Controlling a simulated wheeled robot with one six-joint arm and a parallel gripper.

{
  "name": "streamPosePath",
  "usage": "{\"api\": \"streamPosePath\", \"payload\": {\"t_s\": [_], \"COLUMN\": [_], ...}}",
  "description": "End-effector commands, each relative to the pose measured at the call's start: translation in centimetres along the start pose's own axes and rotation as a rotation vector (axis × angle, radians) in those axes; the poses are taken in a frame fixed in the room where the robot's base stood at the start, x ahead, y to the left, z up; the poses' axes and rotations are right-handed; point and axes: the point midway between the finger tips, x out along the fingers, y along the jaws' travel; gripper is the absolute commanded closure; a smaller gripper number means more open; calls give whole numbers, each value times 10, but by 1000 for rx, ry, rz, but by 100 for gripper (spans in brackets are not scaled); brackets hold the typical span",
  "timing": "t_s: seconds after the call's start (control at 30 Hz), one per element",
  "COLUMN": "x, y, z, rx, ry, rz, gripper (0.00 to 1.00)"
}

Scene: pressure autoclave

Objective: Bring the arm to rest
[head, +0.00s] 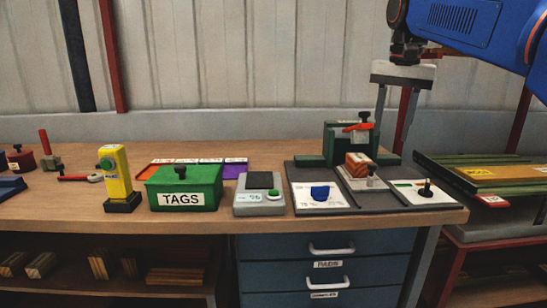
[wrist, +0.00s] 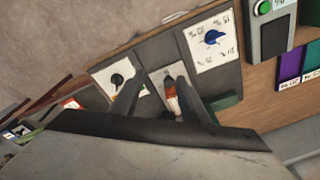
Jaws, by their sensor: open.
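My gripper (head: 391,135) hangs from the blue arm (head: 470,25) at the upper right of the head view, fingers pointing down. It is open, with a clear gap between the two long grey fingers, and holds nothing. In the wrist view the gripper (wrist: 157,80) is above the dark grey mat (wrist: 155,52). A red-orange block (head: 359,165) sits on a pale plate on the mat, below the fingers. It also shows in the wrist view (wrist: 171,98), partly hidden by a finger.
A green fixture with a red handle (head: 357,128) stands behind the block. On the bench are a green TAGS box (head: 184,190), a yellow device (head: 115,172) and a grey scale-like unit (head: 259,203). A green-edged rack (head: 480,170) stands at right. The air above the bench's left is free.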

Motion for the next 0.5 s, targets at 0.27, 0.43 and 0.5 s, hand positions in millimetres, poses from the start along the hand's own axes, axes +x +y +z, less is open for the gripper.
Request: {"api": "streamPosePath", "payload": {"t_s": [0.27, 0.43, 0.5], "x": [54, 95, 114], "y": [39, 63, 73], "z": [65, 104, 121], "rx": [-139, -225, -260], "ry": [68, 113, 130], "rz": [-34, -51, -56], "gripper": [59, 59, 59]}}
